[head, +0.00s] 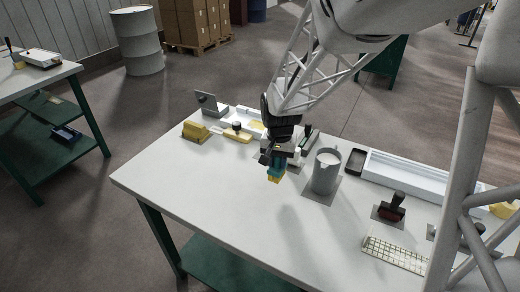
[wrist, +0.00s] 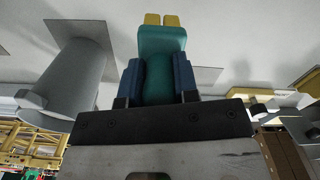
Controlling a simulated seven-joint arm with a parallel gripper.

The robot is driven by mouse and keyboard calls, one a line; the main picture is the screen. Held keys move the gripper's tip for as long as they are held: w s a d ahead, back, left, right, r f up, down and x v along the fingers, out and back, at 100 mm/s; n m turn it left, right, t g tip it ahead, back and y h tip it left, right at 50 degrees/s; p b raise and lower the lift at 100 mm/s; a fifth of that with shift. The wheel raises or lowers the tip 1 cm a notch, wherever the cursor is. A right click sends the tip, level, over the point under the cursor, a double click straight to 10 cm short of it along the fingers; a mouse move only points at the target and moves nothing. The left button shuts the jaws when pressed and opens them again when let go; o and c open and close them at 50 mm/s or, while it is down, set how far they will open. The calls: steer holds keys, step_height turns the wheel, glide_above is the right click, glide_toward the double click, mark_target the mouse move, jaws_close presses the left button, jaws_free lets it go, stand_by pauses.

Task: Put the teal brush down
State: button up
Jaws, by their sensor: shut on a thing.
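The teal brush (head: 277,168) has a teal body and yellow bristles. My gripper (head: 278,156) is shut on it, above the white table (head: 228,205), with the bristles pointing down. In the wrist view the teal brush (wrist: 161,45) is between the two blue fingers of my gripper (wrist: 157,80), and its yellow bristle tufts are at the far end. I cannot tell for sure whether the bristles touch the table. A grey patch (wrist: 200,74) shows on the table behind the brush in the wrist view.
A grey pitcher (head: 325,173) stands close to the right of my gripper. A yellow block (head: 196,131) and a yellow-based tool (head: 238,135) lie to the left. A stamp (head: 392,207) and a white grid (head: 393,254) are further right. The table's front left is clear.

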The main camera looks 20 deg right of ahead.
steer(key=w+d+f, duration=0.1)
steer(key=w, duration=1.5)
steer(key=shift+d+f, duration=0.2)
steer(key=shift+d, duration=0.05)
steer(key=shift+f, duration=0.15)
steer(key=shift+f, duration=1.6)
steer(key=shift+f, duration=0.15)
steer(key=o, duration=1)
step_height(320, 180, up, 12)
steer(key=shift+r, duration=0.15)
